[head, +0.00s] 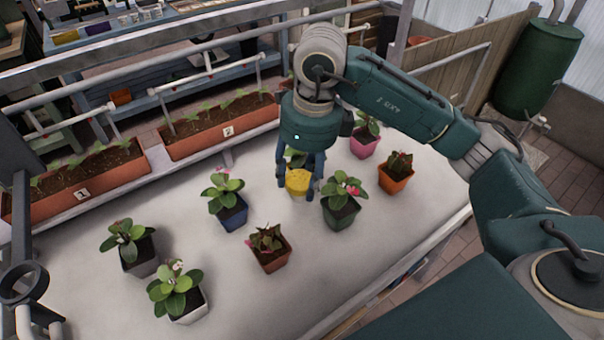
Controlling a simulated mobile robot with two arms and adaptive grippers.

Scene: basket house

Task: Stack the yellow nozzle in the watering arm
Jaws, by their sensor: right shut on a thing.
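My right gripper (300,190) comes down from above over the middle of the pale table. I cannot tell which arm the task means. My left gripper is not in view.
Potted plants stand around the gripper: a green pot (340,217) close at right, a blue pot (232,218) at left, an orange pot (396,182) farther right. Long brown planters (220,136) line the back edge. A grey rail (150,75) crosses above them.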

